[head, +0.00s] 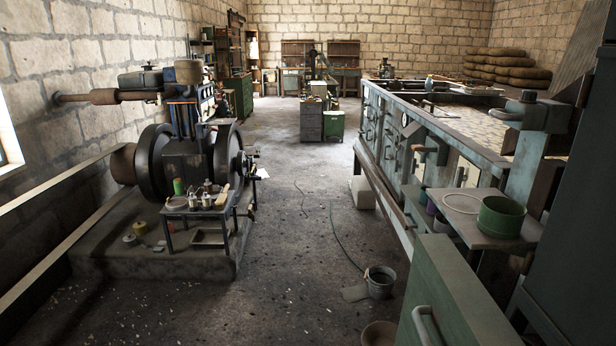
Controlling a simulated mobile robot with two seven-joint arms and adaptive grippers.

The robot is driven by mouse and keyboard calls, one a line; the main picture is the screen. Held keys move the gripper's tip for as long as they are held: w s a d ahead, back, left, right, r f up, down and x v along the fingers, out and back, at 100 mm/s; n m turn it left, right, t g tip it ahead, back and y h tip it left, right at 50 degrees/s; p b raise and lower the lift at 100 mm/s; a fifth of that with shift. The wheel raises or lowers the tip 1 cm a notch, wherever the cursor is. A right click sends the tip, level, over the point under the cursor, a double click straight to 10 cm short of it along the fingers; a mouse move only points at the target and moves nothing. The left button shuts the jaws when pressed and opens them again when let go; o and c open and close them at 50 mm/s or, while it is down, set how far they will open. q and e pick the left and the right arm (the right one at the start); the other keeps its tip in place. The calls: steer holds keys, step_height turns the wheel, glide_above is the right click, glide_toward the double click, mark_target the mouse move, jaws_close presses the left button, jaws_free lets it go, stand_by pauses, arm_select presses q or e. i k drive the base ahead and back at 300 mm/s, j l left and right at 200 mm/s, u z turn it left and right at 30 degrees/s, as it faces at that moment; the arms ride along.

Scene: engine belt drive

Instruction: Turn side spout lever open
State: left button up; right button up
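No part clearly identifiable as the side spout lever shows in the head view. A reddish-brown handle (420,148) sticks out from the green front of the long machine (385,130) on the right. I cannot tell whether it is the lever, or whether it is open or closed. A pale green fitting with a rounded arm (530,114) stands at the machine's near corner, above a shelf with a green round pan (501,216). Neither of my grippers is in view.
A belt engine with dark flywheels (154,165) stands on a concrete plinth (150,262) at left, a small bottle table (200,212) before it. A bucket (380,281) and a green cabinet (455,300) stand at near right. The middle floor is mostly clear, with a thin cable (340,235).

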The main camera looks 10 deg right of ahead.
mark_target(414, 166)
steer(key=i+j, duration=0.1)
steer(key=i, duration=0.45)
steer(key=i+z, duration=0.1)
steer(key=i, duration=0.45)
steer(key=i+j, duration=0.15)
steer(key=i, duration=0.4)
steer(key=i+j+z, duration=0.15)
steer(key=i+z, duration=0.3)
steer(key=i+j+z, duration=0.2)
steer(key=z, duration=0.3)
steer(key=i+j+z, duration=0.65)
steer(key=j+z, duration=0.35)
steer(key=j, duration=0.15)
steer(key=i+j+z, duration=0.1)
steer(key=j, duration=0.15)
